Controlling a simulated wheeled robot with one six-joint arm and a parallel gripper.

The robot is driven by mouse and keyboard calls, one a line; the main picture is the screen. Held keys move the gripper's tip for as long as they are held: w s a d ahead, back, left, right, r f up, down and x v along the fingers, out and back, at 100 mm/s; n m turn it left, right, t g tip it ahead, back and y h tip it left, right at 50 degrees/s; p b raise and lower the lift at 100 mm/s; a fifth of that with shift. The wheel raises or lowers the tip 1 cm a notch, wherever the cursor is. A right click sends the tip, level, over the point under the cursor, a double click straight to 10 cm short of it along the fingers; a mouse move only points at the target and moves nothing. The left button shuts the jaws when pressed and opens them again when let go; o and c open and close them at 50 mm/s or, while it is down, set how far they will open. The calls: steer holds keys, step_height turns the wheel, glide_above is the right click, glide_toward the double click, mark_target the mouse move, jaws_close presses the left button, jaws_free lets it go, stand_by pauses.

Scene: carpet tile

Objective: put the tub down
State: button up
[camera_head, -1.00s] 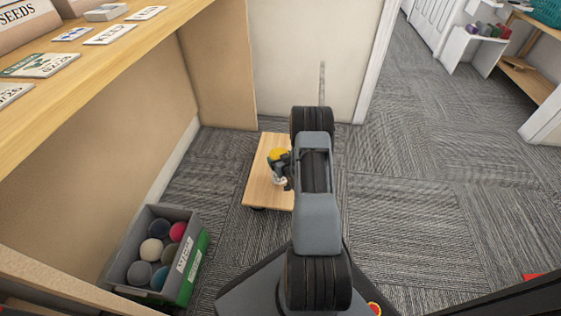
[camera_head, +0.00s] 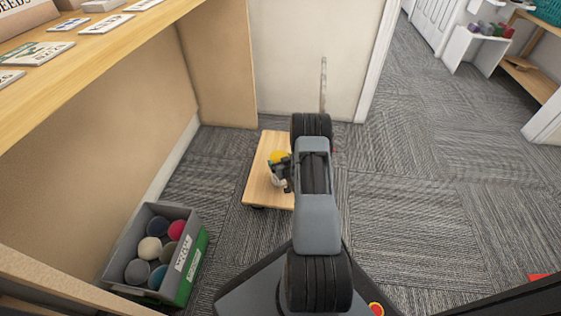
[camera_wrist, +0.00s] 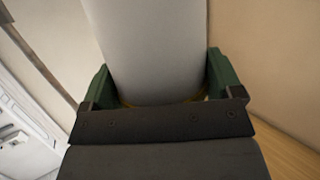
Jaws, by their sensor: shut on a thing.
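The tub is pale grey-white with a yellow lid (camera_head: 278,157) and shows small in the head view, partly hidden by my gripper (camera_head: 279,169). In the wrist view the tub (camera_wrist: 150,45) fills the upper middle, with a thin yellow edge near the palm. The green fingers of my gripper (camera_wrist: 162,82) stand on both sides of the tub and are shut on it. In the head view the tub appears over the wooden dolly (camera_head: 257,190). I cannot tell whether its base touches the board. My arm hides the dolly's right part.
A wooden shelf (camera_head: 110,70) with cards overhangs the left. A wall (camera_head: 290,60) stands behind the dolly. The carpet (camera_head: 420,210) to the right is clear.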

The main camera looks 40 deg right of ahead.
steer(key=o, duration=1.7)
steer(key=shift+c, duration=0.2)
steer(key=r+p+v, duration=0.1)
steer(key=p+v, duration=0.4)
steer(key=v, duration=0.7)
steer(key=w+a+r+n+g, duration=0.1)
steer(key=w+a+r+g, duration=0.15)
steer(key=r, duration=0.35)
steer(key=w+a+r+g, duration=0.1)
steer(key=a+r+g, duration=0.15)
steer(key=r, duration=0.35)
steer(key=w+a+r+n+g, duration=0.1)
steer(key=a+r, duration=0.3)
steer(key=r, duration=0.3)
steer(key=s+a+r+g+y, duration=0.1)
steer(key=s+a+r+g, duration=0.2)
steer(key=s+a+r, duration=0.2)
steer(key=s+a+r+g+y, duration=0.1)
steer(key=s+a+r+g, duration=0.1)
steer(key=s+a+r, duration=0.4)
steer(key=s+a, duration=0.4)
steer(key=s, duration=0.2)
steer(key=shift+r+g+y, duration=0.2)
steer(key=shift+g+y, duration=0.1)
steer(key=shift+g, duration=0.1)
